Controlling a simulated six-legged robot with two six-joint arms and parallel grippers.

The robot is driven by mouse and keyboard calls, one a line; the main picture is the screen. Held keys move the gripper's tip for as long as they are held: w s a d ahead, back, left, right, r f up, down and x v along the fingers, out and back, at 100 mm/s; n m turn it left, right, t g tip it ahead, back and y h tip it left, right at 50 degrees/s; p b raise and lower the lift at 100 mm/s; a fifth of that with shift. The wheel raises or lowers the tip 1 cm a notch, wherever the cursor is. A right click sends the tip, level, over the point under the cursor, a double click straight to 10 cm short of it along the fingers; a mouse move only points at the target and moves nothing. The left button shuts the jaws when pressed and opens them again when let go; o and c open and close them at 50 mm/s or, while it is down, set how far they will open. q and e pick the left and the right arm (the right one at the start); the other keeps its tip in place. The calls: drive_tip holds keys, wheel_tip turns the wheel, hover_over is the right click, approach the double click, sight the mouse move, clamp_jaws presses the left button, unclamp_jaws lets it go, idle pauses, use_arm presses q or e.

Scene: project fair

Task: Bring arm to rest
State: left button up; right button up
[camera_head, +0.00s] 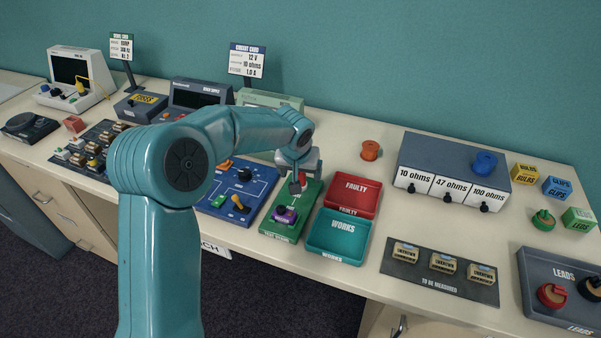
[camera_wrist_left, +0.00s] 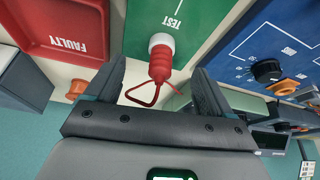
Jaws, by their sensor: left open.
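My left arm (camera_head: 160,250) rises from the bottom of the head view and reaches right over the bench. Its gripper (camera_head: 295,184) points down above the far part of the green test board (camera_head: 275,231). In the left wrist view the jaws (camera_wrist_left: 160,68) are open. A red ribbed plug or handle (camera_wrist_left: 161,62) with a white collar stands on the green board (camera_wrist_left: 192,18) between the fingers, with a gap on each side. A red triangular loop hangs at its near end. My right gripper is not in view.
Right of the board are the red FAULTY tray (camera_head: 372,188) and the teal WORKS tray (camera_head: 366,240). A blue board (camera_head: 262,178) lies to the left. Behind stands a sign (camera_head: 247,60). The grey resistor box (camera_head: 455,155) is at right. Bare bench lies between trays and mat.

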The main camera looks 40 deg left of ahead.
use_arm(q)
drive_tip(key=shift+r+p, duration=2)
drive_tip(key=shift+r, duration=1.45)
drive_tip(key=shift+f, duration=0.1)
